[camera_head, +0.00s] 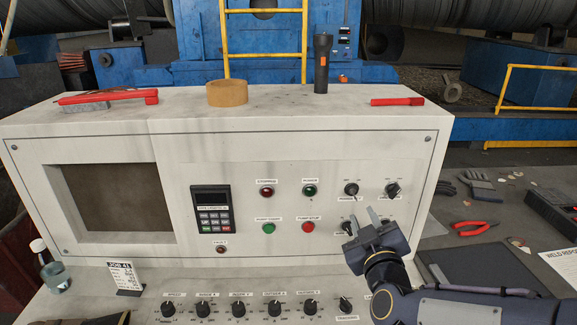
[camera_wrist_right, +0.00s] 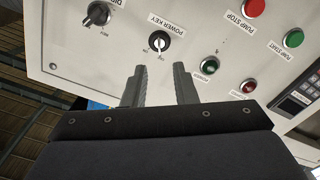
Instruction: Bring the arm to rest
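My right gripper (camera_head: 363,218) is in front of the lower right of the white control panel (camera_head: 300,150), its fingers pointing up towards the panel. The right wrist view shows its two fingers (camera_wrist_right: 160,82) apart with nothing between them. The power key switch (camera_wrist_right: 160,42) is beyond the fingertips, apart from them; it also shows in the head view (camera_head: 351,188). The gripper partly hides the lower knobs and labels behind it. My right arm comes in from the lower right. My left gripper cannot be made out in either view.
A flashlight (camera_head: 322,62), a tape roll (camera_head: 227,93) and red-handled tools stand or lie on the console top. A bottle (camera_head: 52,270) and a job card (camera_head: 124,277) are at left. Pliers (camera_head: 470,227), gloves (camera_head: 480,186) and a dark pad (camera_head: 478,270) lie on the right bench.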

